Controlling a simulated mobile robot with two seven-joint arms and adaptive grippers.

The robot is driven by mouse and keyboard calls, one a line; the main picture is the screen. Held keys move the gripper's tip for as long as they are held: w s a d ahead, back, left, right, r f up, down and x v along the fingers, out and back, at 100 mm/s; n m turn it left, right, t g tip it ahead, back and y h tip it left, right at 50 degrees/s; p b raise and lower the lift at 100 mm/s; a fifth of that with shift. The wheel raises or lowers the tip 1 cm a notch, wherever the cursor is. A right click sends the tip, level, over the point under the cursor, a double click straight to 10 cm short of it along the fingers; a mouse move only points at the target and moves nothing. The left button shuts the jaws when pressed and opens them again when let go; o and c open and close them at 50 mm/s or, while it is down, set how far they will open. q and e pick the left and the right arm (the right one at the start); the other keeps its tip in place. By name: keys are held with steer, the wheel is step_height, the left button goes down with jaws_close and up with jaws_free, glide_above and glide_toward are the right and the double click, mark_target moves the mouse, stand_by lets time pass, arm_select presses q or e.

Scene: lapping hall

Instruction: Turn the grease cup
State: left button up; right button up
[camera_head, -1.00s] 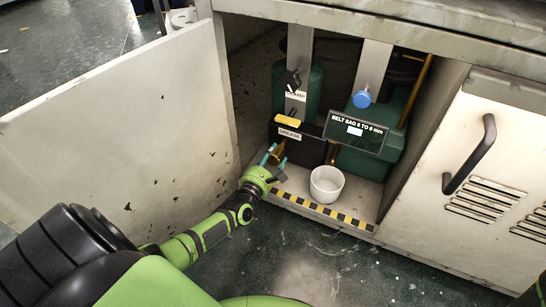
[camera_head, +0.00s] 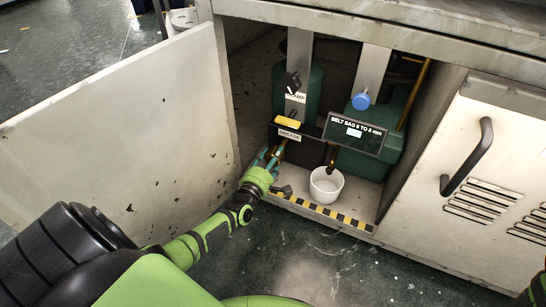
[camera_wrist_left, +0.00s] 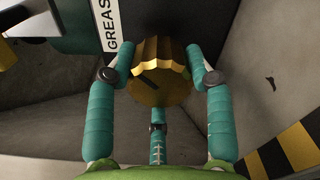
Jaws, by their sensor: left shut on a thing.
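The grease cup (camera_wrist_left: 160,75) is a ribbed brass cap with a dark slot mark on its face, in the middle of the left wrist view. The GREASE label (camera_wrist_left: 111,24) is just left of it there; the label (camera_head: 289,135) also shows in the head view. My left gripper (camera_wrist_left: 158,82) has its teal fingers closed around the cup's sides, with a third finger below. In the head view my left gripper (camera_head: 272,157) reaches into the cabinet under the label and mostly hides the cup. My right gripper is not in view.
A white bucket (camera_head: 326,186) stands on the cabinet floor to the right of my gripper. A yellow handle (camera_head: 287,121) and a blue knob (camera_head: 361,100) are above. The open door (camera_head: 120,130) is at left, a striped sill (camera_head: 322,211) in front.

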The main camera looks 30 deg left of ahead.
arm_select(q)
steer(key=shift+s+a+f, duration=0.15)
steer(key=shift+a+f, duration=0.15)
steer(key=o, duration=1.1)
steer(key=shift+d+r, duration=0.1)
steer(key=s, duration=0.5)
steer(key=s+d, duration=0.1)
steer(key=s, duration=0.1)
steer(key=shift+s, duration=0.2)
